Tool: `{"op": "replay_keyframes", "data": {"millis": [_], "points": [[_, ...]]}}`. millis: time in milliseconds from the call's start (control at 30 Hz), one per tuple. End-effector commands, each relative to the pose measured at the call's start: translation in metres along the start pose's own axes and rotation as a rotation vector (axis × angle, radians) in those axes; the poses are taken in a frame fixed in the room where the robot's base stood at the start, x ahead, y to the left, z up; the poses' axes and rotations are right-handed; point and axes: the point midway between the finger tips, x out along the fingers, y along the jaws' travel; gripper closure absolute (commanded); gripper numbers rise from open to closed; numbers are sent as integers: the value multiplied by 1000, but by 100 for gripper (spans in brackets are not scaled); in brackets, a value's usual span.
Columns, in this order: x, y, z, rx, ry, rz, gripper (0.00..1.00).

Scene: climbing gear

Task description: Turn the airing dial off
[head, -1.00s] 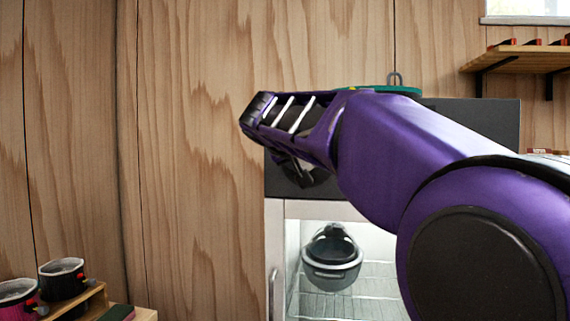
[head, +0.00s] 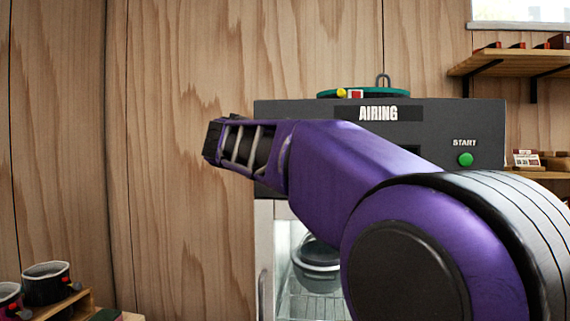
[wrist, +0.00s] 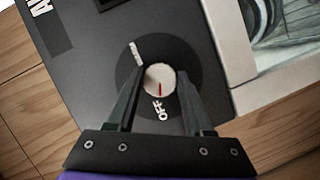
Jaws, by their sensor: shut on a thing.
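The airing dial is a pale round knob (wrist: 160,73) on a dark disc in the wrist view. Its red mark points toward the word OFF (wrist: 160,109), close to the gripper side. Another, partly worn-looking white label sits on the opposite side of the disc. My gripper (wrist: 158,82) is shut on the knob, with one finger on each side. In the head view, the dark cabinet panel (head: 480,118) carries the word AIRING and a green START button (head: 466,159). My arm hides the dial and the fingers there.
Below the panel, a lit compartment holds a dark helmet-like item (head: 318,265) on a wire rack. A green round item (head: 345,94) lies on the cabinet top. A wooden shelf (head: 515,60) is at upper right.

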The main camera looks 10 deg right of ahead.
Motion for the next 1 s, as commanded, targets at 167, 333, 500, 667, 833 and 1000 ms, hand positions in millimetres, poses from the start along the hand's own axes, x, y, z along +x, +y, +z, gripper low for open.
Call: {"op": "replay_keyframes", "data": {"millis": [167, 333, 500, 667, 833, 1000], "points": [[0, 1, -1, -18, 3, 8, 100], [0, 1, -1, -20, 3, 9, 100], [0, 1, -1, -20, 3, 9, 100], [0, 1, 0, -19, 2, 8, 23], [0, 0, 0, -18, 1, 8, 18], [0, 0, 0, -18, 1, 8, 18]]}}
